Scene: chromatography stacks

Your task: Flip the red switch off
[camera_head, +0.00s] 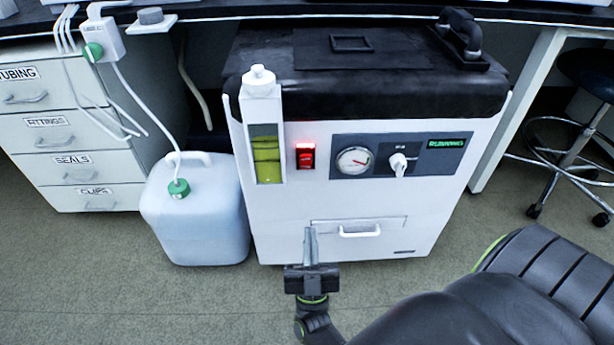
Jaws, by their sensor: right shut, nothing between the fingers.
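The red switch (306,155) sits on the front panel of a white machine (290,215) with a black top. The switch glows red at its upper edge, and the green display (446,143) to its right reads "RUNNING". My right gripper (310,232) is below the switch, in front of the lower part of the machine, with its fingers pointing up. It is shut and empty, and it looks apart from the switch. My left gripper is not in view.
A sight tube with yellow-green liquid (267,160) is left of the switch. A gauge (353,160) and a white knob (398,164) are to its right. A drawer handle (360,231) is right of my gripper. A white jug (195,220) stands on the floor at left.

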